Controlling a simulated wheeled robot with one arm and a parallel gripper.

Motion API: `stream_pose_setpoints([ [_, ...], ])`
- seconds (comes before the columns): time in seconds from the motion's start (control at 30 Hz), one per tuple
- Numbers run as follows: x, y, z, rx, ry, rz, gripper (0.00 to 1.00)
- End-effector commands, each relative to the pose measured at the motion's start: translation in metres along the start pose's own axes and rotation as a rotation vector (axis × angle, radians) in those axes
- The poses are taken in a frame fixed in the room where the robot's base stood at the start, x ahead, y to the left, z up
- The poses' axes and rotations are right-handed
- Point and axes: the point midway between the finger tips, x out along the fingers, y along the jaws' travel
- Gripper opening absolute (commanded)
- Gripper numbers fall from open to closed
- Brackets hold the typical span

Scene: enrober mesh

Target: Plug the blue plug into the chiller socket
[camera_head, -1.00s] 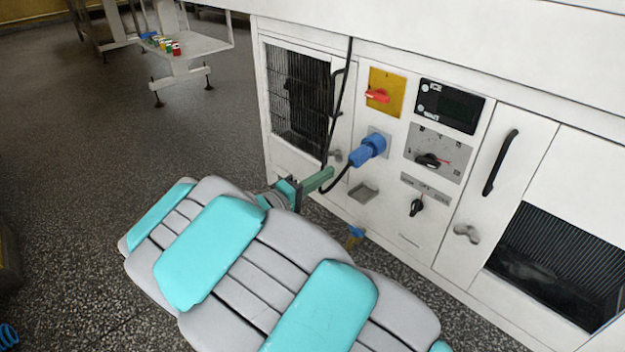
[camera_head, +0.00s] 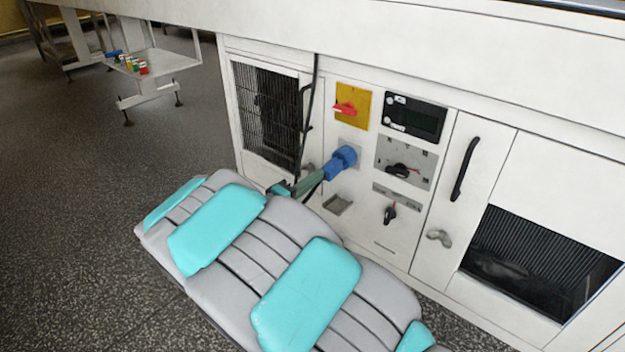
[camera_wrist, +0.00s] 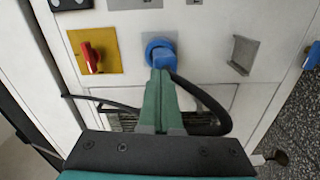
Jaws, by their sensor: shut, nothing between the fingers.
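The blue plug (camera_head: 340,163) sits at the socket on a grey square plate (camera_head: 350,145) in the white machine panel. Its black cable runs down from the plug's rear. My gripper (camera_head: 318,175) is shut and empty, its green fingers pointing at the plug's rear end from the lower left. In the wrist view the fingertips (camera_wrist: 160,74) overlap the lower edge of the blue plug (camera_wrist: 160,48); whether they touch it I cannot tell. The cable (camera_wrist: 205,100) loops to the right of the fingers. How deep the plug sits is hidden.
A red switch on a yellow plate (camera_head: 346,107) is above the plug, with dials (camera_head: 402,170) to its right. A small grey bracket (camera_head: 338,204) is below. A hanging cable (camera_head: 313,90) runs by the left grille. A white table (camera_head: 160,72) stands far left.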

Motion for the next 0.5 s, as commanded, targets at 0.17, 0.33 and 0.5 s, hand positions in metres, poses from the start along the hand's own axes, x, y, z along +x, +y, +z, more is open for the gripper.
stream_pose_setpoints([
  [0.17,0.0011,-0.0003,0.0002,0.0,0.0,0.0,0.0],
  [0.33,0.004,-0.0004,0.0002,0.0,0.0,0.002,0.0],
  [0.5,0.0072,-0.0002,0.0003,0.0,-0.001,0.002,0.0],
])
